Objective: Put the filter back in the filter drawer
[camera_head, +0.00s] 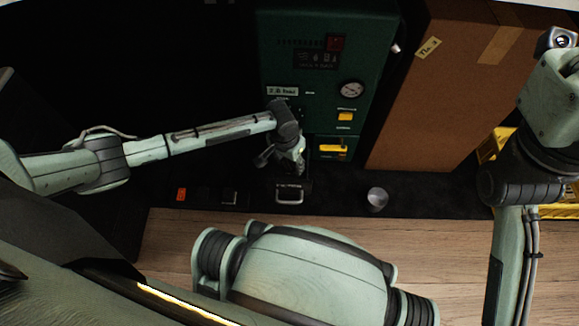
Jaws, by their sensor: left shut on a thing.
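A dark green machine (310,72) stands at the back, with a gauge, a small display and yellow parts on its front. My left gripper (297,166) points downward in front of the machine's lower left side. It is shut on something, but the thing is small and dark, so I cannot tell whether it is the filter. A metal handle (289,198) on a dark front shows just below the gripper; I cannot tell whether it belongs to the filter drawer. My right arm stands at the right side, and its fingertips cannot be made out.
A metal cylinder (377,197) stands on the black surface right of the handle. A large brown box (440,95) with tape stands right of the machine. A small orange-red item (181,194) lies to the left. Yellow structure (561,197) shows behind my right arm. Wooden flooring (450,245) lies in front.

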